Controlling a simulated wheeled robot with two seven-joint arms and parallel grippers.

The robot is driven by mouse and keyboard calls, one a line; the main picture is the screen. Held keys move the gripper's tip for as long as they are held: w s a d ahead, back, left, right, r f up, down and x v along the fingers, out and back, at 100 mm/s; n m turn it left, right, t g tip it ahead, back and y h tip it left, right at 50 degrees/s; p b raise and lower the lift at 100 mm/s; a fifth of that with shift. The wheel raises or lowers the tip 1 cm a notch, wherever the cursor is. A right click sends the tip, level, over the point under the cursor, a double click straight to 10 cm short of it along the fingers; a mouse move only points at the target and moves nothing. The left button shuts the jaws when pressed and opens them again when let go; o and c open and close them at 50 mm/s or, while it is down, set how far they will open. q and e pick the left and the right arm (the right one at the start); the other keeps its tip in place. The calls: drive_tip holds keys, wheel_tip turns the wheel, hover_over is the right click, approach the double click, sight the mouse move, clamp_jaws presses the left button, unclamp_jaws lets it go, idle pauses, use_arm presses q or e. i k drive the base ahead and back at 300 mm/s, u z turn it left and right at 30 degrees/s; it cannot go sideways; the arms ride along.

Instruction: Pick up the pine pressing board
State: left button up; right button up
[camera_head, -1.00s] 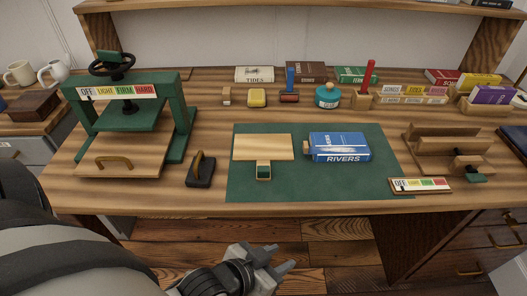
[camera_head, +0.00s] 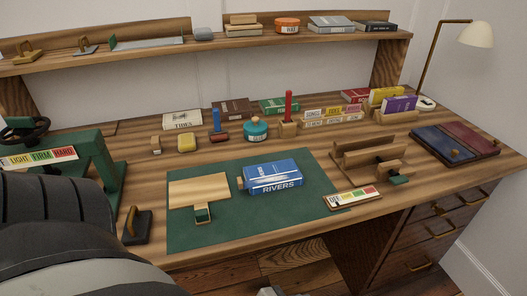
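A pale, thin pine board (camera_head: 200,187) lies flat on the left part of the green mat (camera_head: 240,233). A small green piece with a brass-coloured rim (camera_head: 202,212) sits at its front edge. A blue book marked RIVERS (camera_head: 272,177) lies to the board's right, with a small wooden end showing at its left side. My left arm fills the lower left. Only a small grey part, seemingly of my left gripper (camera_head: 270,291), shows at the bottom edge, well in front of the board; its fingers are cut off. My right gripper is not in view.
A green press (camera_head: 100,165) stands at the left, partly hidden by my arm. A dark block with a brass handle (camera_head: 135,224) is left of the mat. A label strip (camera_head: 351,196) and wooden stand (camera_head: 370,160) are at the right. Stamps and books line the back.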

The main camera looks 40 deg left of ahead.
sight(197, 193)
drive_tip(key=z, duration=1.15)
drive_tip(key=k, duration=1.3)
drive_tip(key=u, duration=0.8)
